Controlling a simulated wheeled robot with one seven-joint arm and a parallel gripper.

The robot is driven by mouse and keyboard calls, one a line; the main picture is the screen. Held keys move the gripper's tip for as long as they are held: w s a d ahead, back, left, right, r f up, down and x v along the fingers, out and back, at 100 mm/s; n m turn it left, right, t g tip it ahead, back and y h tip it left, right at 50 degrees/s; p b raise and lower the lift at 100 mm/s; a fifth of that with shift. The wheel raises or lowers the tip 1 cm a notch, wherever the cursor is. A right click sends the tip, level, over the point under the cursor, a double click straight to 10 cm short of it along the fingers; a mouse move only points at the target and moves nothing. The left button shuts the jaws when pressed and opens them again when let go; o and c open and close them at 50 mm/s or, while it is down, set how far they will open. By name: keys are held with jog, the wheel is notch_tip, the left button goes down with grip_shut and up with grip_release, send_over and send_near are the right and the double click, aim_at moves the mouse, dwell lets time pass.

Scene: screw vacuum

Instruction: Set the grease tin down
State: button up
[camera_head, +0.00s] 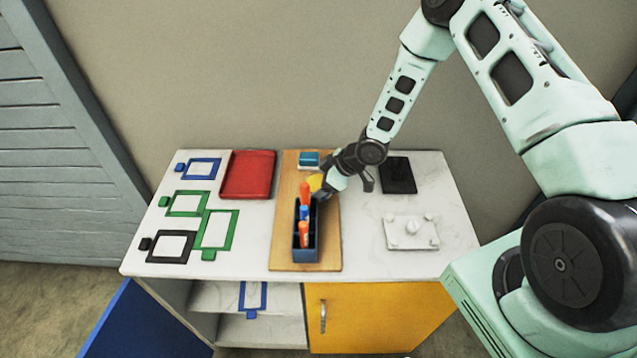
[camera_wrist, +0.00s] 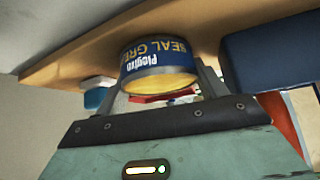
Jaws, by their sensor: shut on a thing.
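The grease tin (camera_wrist: 158,66) has a dark blue label with yellow lettering and a yellow face towards the wrist camera. In the head view it is a small yellow patch (camera_head: 315,182) over the wooden board (camera_head: 281,225), partly hidden by my gripper (camera_head: 324,190). My gripper is shut on the tin, with a finger on each side of it in the wrist view. The tin is at the board, behind the dark blue bin; I cannot tell whether it touches the wood.
The dark blue bin (camera_head: 306,255) with orange and blue tubes stands just in front. A teal-topped block (camera_head: 308,160) is behind. A red tray (camera_head: 248,175) lies left, a black pad (camera_head: 398,175) and white knobbed plate (camera_head: 410,233) right. Coloured frames (camera_head: 216,229) lie far left.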

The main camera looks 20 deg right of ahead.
jog(key=shift+f, duration=0.15)
jog(key=o, duration=1.3)
